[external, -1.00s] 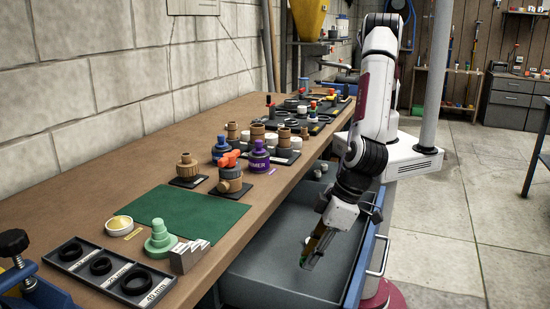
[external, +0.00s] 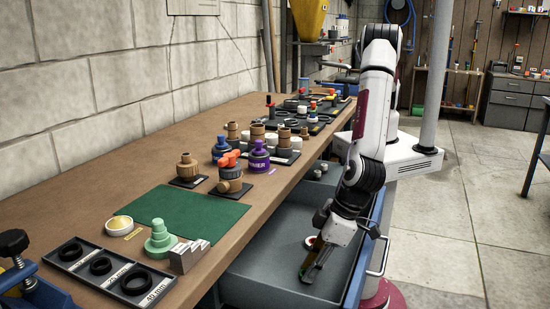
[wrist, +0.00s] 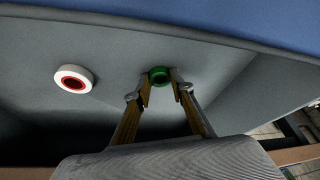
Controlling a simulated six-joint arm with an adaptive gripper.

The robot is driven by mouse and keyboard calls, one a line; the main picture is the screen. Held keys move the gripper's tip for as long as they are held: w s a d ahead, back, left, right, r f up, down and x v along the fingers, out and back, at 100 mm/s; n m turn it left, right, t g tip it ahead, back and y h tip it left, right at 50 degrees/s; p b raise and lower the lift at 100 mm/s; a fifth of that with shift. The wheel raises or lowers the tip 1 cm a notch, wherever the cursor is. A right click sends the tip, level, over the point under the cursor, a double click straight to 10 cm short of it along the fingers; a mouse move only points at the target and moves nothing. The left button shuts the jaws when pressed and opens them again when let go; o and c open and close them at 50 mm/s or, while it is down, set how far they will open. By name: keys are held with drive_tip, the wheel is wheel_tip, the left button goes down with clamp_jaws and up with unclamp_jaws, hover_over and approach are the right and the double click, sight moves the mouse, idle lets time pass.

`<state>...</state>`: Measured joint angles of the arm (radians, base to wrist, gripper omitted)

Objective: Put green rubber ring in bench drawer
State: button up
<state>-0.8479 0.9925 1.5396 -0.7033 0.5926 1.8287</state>
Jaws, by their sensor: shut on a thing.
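The bench drawer (external: 268,268) is open, with a grey inside and a blue front. My gripper (external: 307,275) points down inside the drawer, low near its floor. In the wrist view my gripper (wrist: 161,88) is shut on the green rubber ring (wrist: 158,76), which sits between the fingertips. The drawer's grey inside (wrist: 110,45) lies around and beyond the ring there. I cannot make out the ring clearly in the external view, and I cannot tell whether it touches the drawer floor.
A white roll with a red centre (wrist: 73,79) lies in the drawer beside my gripper. Small grey pieces (external: 320,170) are at the drawer's far end. The bench top (external: 235,240) holds a green mat (external: 185,212), fittings and a black ring tray (external: 110,275). The drawer's near part is clear.

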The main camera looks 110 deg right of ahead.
drive_tip(key=o, duration=0.7)
drive_tip(key=shift+r, duration=0.2)
drive_tip(key=v, duration=1.2)
drive_tip(key=shift+d, duration=0.1)
idle(0.5)
